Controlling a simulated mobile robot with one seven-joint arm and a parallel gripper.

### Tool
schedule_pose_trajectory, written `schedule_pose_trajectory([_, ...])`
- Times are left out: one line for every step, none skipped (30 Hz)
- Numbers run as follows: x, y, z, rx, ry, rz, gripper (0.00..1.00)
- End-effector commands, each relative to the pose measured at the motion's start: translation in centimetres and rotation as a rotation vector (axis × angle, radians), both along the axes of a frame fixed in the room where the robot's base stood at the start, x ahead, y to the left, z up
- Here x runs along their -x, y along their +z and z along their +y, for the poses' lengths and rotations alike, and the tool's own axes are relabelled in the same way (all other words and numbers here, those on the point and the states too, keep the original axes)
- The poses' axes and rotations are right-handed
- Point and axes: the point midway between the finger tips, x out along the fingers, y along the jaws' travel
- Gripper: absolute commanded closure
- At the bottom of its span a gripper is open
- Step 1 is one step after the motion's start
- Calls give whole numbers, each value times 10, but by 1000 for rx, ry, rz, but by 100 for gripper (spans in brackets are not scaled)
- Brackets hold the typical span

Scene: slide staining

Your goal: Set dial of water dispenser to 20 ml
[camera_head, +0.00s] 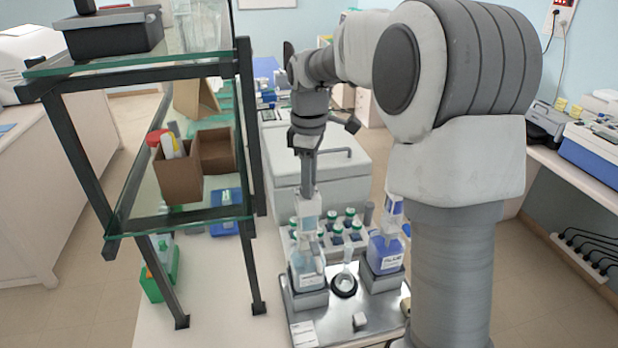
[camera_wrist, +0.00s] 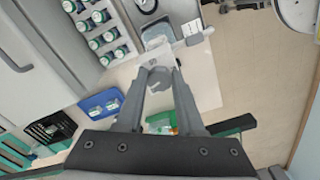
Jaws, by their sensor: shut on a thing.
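The water dispenser (camera_head: 307,262) is the clear bottle with a pale dispenser head on the left of the metal tray. My gripper (camera_head: 308,190) reaches down to the top of its head from above. In the wrist view my gripper (camera_wrist: 160,82) has its two fingers closed around a small grey part, apparently the dial (camera_wrist: 158,74), at the top of the pale dispenser head (camera_wrist: 160,45). The dial's marks cannot be read, so its setting cannot be told. In the head view the dial is hidden by the fingers.
A blue-filled dispenser bottle (camera_head: 384,252) stands right of the water dispenser on the tray (camera_head: 376,318). A rack of green-capped bottles (camera_head: 287,236) is behind. A glass shelf unit (camera_head: 205,190) stands close on the left. A white funnel-like piece (camera_head: 345,278) sits between the bottles.

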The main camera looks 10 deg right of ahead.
Motion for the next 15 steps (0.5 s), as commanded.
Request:
schedule_pose_trajectory([0,1,0,-1,42,0,100])
schedule_pose_trajectory([0,1,0,-1,70,0,100])
schedule_pose_trajectory([-1,1,0,-1,107,-1,100])
schedule_pose_trajectory([-1,1,0,-1,133,-1,100])
schedule_pose_trajectory([-1,1,0,0,159,0,100])
schedule_pose_trajectory([-1,1,-1,0,192,0,100])
schedule_pose_trajectory([-1,1,-1,0,217,0,100])
schedule_pose_trajectory([-1,1,-1,0,241,0,100])
schedule_pose_trajectory([-1,1,-1,0,271,0,100])
schedule_pose_trajectory([-2,1,-1,0,292,0,100])
schedule_pose_trajectory([-2,1,0,0,313,0,100])
schedule_pose_trajectory([-2,1,0,0,339,0,100])
schedule_pose_trajectory([-2,1,0,0,356,0,100])
schedule_pose_trajectory([-2,1,0,0,374,0,100])
schedule_pose_trajectory([-2,1,0,0,394,0,100])
